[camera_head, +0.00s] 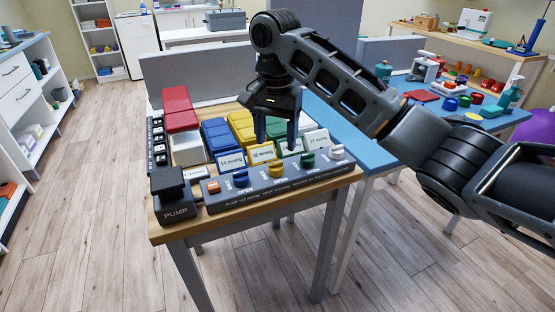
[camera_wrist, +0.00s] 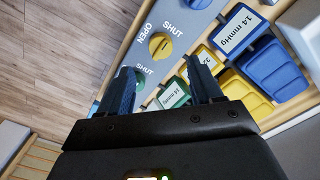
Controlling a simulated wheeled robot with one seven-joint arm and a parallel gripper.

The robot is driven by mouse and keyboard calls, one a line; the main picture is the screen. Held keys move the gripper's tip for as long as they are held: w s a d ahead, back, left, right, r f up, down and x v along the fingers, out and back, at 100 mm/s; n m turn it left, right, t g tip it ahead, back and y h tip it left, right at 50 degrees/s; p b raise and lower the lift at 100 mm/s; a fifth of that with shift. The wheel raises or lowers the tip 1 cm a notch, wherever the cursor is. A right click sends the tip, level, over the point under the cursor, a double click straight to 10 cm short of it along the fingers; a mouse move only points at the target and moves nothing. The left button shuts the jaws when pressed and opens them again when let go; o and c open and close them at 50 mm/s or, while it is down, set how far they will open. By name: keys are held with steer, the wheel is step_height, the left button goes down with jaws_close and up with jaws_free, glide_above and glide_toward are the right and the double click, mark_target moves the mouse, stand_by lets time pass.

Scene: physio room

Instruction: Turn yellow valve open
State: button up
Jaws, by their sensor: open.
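The yellow valve (camera_head: 275,170) is a round knob on the grey control panel (camera_head: 225,200), between the blue valve (camera_head: 241,179) and the green valve (camera_head: 307,160). In the wrist view the yellow valve (camera_wrist: 160,45) lies beyond the fingertips, with SHUT and OPEN printed beside it; I cannot tell its setting. My gripper (camera_head: 277,146) is open and empty, pointing down above and behind the valve row, apart from the yellow valve. In the wrist view my gripper (camera_wrist: 160,66) has the green valve (camera_wrist: 140,76) partly showing between its fingers.
A white valve (camera_head: 336,153) ends the row at right. The black PUMP block (camera_head: 174,197) stands at the panel's left end. A blue-topped table (camera_head: 345,130) adjoins at right.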

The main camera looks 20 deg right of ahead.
mark_target(275, 163)
step_height(275, 163, down, 7)
steer(key=shift+f+b, duration=0.1)
steer(key=shift+b, duration=0.55)
steer(key=shift+c, duration=0.5)
steer(key=c, duration=1)
steer(key=shift+o, duration=0.2)
steer(key=shift+a, duration=0.1)
